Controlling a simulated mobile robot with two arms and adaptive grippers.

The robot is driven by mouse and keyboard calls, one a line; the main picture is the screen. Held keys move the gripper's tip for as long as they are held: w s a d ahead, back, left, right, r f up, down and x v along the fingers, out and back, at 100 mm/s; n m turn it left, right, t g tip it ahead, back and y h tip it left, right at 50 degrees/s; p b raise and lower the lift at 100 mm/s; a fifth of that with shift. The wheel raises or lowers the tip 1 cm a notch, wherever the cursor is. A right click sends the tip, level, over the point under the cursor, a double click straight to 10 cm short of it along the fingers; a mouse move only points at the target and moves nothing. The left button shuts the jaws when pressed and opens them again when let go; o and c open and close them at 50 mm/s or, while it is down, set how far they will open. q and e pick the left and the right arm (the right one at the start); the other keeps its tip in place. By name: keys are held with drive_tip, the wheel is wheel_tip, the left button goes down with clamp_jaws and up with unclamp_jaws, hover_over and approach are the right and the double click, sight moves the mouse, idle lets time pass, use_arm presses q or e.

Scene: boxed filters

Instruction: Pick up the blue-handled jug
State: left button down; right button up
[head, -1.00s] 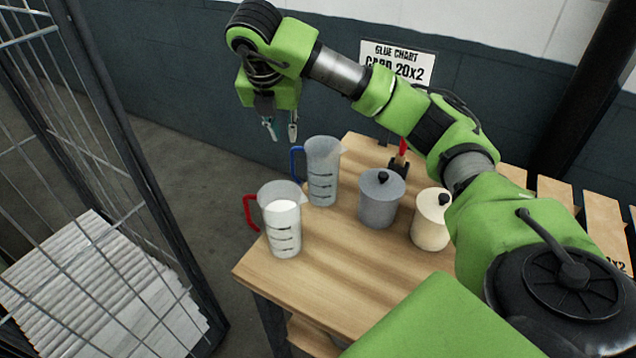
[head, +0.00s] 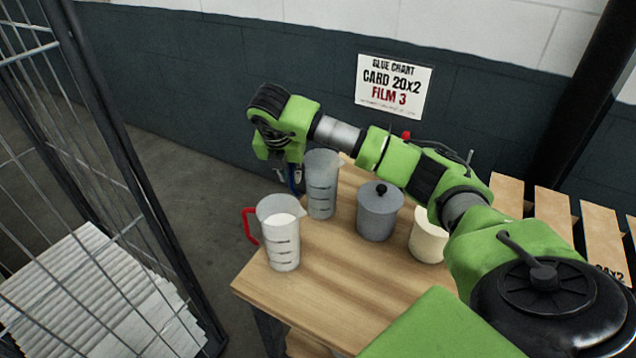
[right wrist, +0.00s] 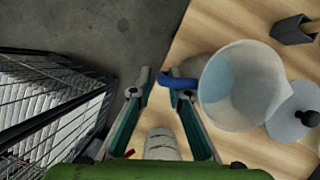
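The blue-handled jug (head: 322,188) is clear with dark marks and stands upright at the back left of the wooden table. In the right wrist view, I look down into its open mouth (right wrist: 240,85), with its blue handle (right wrist: 181,80) pointing left. My right gripper (right wrist: 163,86) is open, with the handle's outer end between and close to its fingertips; I cannot tell whether they touch. In the head view, my right gripper (head: 288,172) is beside the handle, its fingers partly hidden. My left gripper is not in view.
A red-handled jug (head: 280,240) with white contents stands in front. A grey lidded canister (head: 379,214) and a cream canister (head: 428,240) stand to the right. A wire cage (head: 95,200) with white stacked filters is at left. The table's front (head: 320,290) is clear.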

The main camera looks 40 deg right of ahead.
drive_tip(key=shift+x, duration=1.1)
clamp_jaws()
drive_tip(key=shift+r, duration=0.1)
drive_tip(key=shift+d+r, duration=0.1)
